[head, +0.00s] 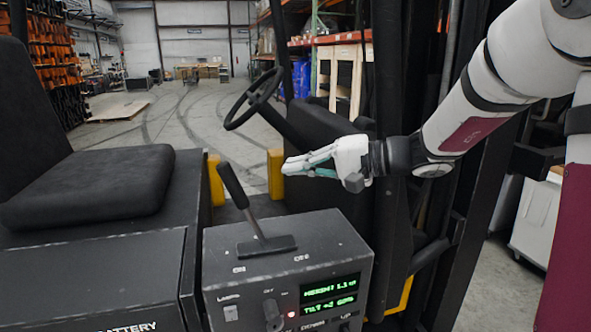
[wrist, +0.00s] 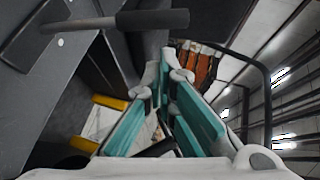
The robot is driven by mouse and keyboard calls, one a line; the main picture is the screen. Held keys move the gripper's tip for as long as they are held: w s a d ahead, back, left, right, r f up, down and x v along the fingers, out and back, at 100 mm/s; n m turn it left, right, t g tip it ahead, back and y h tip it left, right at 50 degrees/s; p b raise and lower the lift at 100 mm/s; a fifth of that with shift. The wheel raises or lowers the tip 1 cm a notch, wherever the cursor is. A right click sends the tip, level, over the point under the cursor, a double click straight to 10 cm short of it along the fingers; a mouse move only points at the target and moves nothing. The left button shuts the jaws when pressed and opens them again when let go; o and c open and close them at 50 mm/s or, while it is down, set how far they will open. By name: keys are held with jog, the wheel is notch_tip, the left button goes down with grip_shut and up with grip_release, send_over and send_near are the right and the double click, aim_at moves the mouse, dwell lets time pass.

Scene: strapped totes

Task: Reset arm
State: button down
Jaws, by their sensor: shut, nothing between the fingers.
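My gripper (head: 286,168) is white with teal finger pads and points left, above the floor of a forklift-like vehicle. In the wrist view its two fingers (wrist: 163,60) come together at their tips, and nothing is held between them. A black lever (head: 234,186) stands tilted on the dark control box (head: 290,250), to the left of my gripper and apart from it. The lever also shows at the upper left of the wrist view (wrist: 150,20).
A black steering wheel (head: 254,98) is behind and left of my gripper. A black seat (head: 95,182) is at the left. Yellow posts (head: 276,173) stand behind the control box. A dark mast (head: 400,80) rises near my arm. Open floor (head: 190,115) lies beyond.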

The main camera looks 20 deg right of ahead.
jog(key=s+a+f+n+g+h, duration=0.25)
jog(key=s+a+g, duration=0.2)
jog(key=s, duration=0.45)
jog(key=s+d+f+n+t+h+b, duration=0.1)
jog(key=s+d+f+h, duration=0.1)
jog(key=s+d+h, duration=0.2)
jog(key=s+d+f+n+h+b, duration=0.1)
jog(key=s+d+h, duration=0.2)
jog(key=s+h, duration=0.3)
jog(key=s, duration=0.5)
jog(key=shift+s+d+f+t, duration=0.15)
jog(key=shift+d+f+t, duration=0.2)
jog(key=shift+h, duration=0.25)
